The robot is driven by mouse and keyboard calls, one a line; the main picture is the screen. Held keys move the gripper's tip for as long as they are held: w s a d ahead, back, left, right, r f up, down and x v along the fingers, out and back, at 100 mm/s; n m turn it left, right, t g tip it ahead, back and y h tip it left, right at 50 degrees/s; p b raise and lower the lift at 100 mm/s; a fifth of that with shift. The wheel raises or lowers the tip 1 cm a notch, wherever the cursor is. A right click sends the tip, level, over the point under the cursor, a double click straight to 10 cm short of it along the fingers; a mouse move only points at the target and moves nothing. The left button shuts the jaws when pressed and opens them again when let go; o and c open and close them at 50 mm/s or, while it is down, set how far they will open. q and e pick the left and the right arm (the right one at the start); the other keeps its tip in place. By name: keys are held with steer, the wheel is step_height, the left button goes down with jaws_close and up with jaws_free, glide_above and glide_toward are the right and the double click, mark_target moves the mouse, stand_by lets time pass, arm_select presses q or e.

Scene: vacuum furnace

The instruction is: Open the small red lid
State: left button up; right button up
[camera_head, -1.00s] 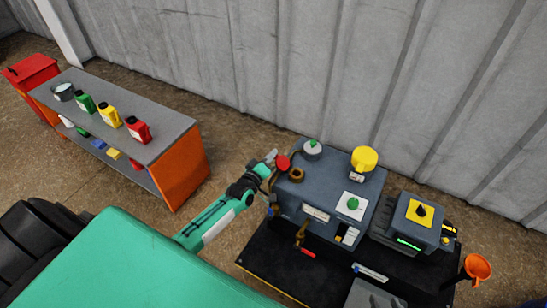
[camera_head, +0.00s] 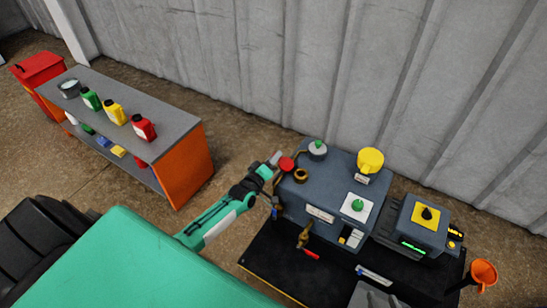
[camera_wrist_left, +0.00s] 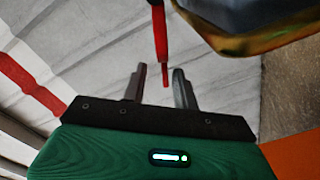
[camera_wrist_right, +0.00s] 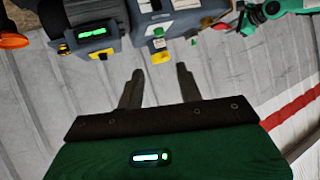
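The small red lid (camera_head: 286,163) is at the left end of the blue-grey furnace unit (camera_head: 335,184), beside a brass ring (camera_head: 301,175) and apart from its top. My left gripper (camera_head: 274,159) is right at the lid's left side. In the left wrist view the lid (camera_wrist_left: 160,45) shows edge-on as a thin red strip, its lower end between the two spread fingers (camera_wrist_left: 160,78). I see gaps beside it, so the fingers do not look closed on it. My right gripper (camera_wrist_right: 156,82) is open and empty in the right wrist view; it is outside the head view.
An orange funnel (camera_head: 484,272) is at the right. A shelf (camera_head: 150,109) with bottles stands left. A corrugated wall (camera_head: 400,80) is close behind.

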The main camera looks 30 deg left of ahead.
arm_select(q)
steer(key=shift+r, duration=0.2)
